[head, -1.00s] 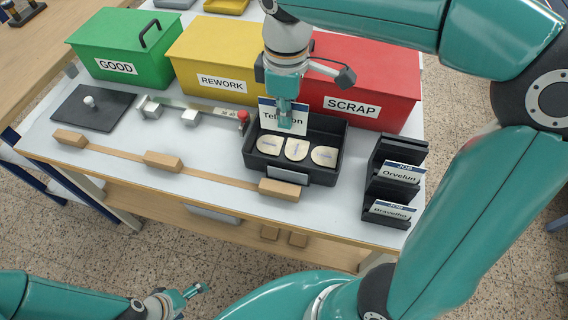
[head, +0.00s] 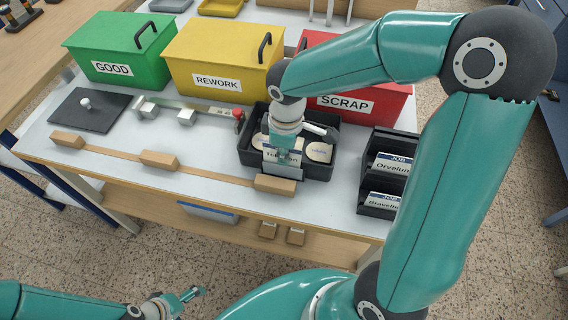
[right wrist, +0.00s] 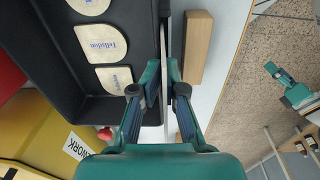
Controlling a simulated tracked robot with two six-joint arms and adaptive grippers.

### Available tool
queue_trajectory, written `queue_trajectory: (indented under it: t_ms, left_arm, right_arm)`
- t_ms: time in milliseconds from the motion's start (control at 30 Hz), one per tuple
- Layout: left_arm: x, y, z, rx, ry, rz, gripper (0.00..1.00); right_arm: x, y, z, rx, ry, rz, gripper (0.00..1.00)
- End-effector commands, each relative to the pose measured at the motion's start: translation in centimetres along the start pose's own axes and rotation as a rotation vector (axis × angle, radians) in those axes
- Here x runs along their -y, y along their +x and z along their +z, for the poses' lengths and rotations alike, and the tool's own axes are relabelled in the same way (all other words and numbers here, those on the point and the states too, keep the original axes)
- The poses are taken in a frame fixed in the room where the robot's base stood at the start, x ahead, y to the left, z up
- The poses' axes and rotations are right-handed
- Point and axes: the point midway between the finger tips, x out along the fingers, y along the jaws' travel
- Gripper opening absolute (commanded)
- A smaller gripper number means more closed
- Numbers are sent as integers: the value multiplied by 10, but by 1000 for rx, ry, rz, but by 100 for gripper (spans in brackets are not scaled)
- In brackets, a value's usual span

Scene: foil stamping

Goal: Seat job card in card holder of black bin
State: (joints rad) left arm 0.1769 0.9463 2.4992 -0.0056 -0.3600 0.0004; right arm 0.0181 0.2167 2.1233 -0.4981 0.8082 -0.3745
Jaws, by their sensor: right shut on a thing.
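My right gripper (head: 283,151) is shut on a white job card (head: 272,156) with a dark blue band and partly covered lettering. It holds the card upright at the front wall of the black bin (head: 329,159). In the right wrist view the card (right wrist: 165,45) shows nearly edge-on along the bin's wall, between my fingertips (right wrist: 165,88). The card holder on the bin's front is largely hidden by card and gripper, so I cannot tell whether the card is inside it. My left gripper (head: 190,294) is low at the front, away from the table; its opening is unclear.
Several pale pieces (right wrist: 102,38) lie in the bin. A black rack (head: 372,182) with two other job cards stands right of it. A wooden block (head: 275,184) sits just in front. Green (head: 118,55), yellow (head: 215,65) and red (head: 365,88) boxes stand behind.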

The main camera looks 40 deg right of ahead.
Motion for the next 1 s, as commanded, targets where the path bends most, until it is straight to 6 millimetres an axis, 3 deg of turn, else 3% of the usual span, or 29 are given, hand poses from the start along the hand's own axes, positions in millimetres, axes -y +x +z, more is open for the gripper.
queue_trajectory:
  t_ms: [33,100,167,267,300,367,733,1000]
  left_arm:
    - [2,6,0,0,0,0,93]
    - [2,8,0,1,1,0,93]
    - [3,8,0,0,1,0,93]
    - [3,8,0,-1,0,0,93]
    - [3,8,0,-1,0,0,93]
    - [2,7,0,0,0,0,93]
    - [2,5,0,0,0,0,93]
    - [0,1,0,0,0,0,93]
  right_arm:
    - [17,30,9,40,-5,-53,0]
    - [17,33,8,39,-1,-55,0]
    - [17,34,9,39,-2,-54,10]
    - [16,33,9,38,-3,-49,12]
    - [15,32,9,37,-4,-48,39]
    - [15,32,9,37,-5,-46,31]
    - [13,23,8,35,-7,-42,31]
    - [11,-20,5,29,-7,-38,31]
